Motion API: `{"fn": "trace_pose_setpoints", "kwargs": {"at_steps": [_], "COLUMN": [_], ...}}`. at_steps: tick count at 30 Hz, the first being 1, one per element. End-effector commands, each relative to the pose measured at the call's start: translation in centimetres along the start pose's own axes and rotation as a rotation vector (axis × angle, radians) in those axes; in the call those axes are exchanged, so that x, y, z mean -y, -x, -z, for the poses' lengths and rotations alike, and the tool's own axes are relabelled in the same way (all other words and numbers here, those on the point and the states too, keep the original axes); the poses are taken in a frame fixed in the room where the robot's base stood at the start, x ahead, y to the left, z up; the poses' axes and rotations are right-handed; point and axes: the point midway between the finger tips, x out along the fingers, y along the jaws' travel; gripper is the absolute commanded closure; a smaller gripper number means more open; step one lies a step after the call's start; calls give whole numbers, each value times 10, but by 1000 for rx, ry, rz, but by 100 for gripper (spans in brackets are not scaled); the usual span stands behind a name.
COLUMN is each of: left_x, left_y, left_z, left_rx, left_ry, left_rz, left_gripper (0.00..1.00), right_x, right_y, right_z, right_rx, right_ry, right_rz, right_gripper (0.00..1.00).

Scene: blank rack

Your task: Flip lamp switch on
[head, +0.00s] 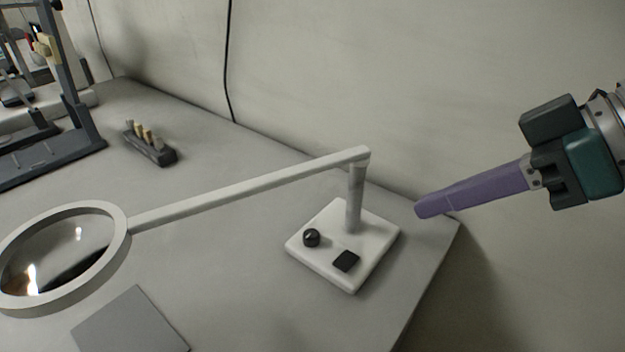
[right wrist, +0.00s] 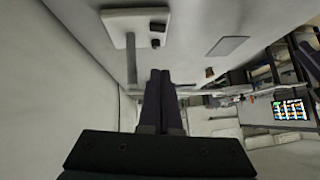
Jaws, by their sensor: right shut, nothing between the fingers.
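The lamp has a white square base (head: 318,262), a short post and a long white arm (head: 245,186) that reaches left to a round ring head (head: 118,218). On the base are a round black knob (head: 311,237) and a black square switch (head: 345,261); whether the switch is on cannot be told. My right gripper (head: 420,210) has purple fingers, shut and empty, right of the base and apart from it. In the right wrist view the shut fingers (right wrist: 160,75) point forward, with the lamp base (right wrist: 118,32) above them. My left gripper is not in view.
The grey table (head: 225,270) ends at a right edge near the base. A wall stands close behind. A flat grey plate (head: 130,322) lies at the front, a small dark holder (head: 160,155) at the back left, and a dark frame (head: 75,140) at far left.

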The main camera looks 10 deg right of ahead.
Motion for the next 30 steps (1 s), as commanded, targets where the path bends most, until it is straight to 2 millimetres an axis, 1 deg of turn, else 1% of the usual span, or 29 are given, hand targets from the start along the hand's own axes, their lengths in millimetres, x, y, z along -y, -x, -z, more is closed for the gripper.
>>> {"fn": "trace_pose_setpoints", "kwargs": {"at_steps": [5,8,11,18,22,24,30], "left_x": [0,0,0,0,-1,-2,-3], "left_y": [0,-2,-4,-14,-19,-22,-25], "left_z": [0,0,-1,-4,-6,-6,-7], "left_rx": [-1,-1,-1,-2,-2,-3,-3], "left_ry": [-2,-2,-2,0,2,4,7], "left_rz": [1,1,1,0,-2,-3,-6], "left_gripper": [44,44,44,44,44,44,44], "right_x": [0,0,1,1,1,0,0], "right_y": [-3,-12,-27,-80,-106,-113,-126], "right_z": [0,0,0,0,0,-12,-26], "right_rx": [-1,-3,-5,-4,-2,2,1], "right_ry": [-1,-2,-2,-1,0,-2,0], "right_rz": [0,0,3,2,2,1,0], "right_gripper": [100,100,100,100,100,100,100]}}
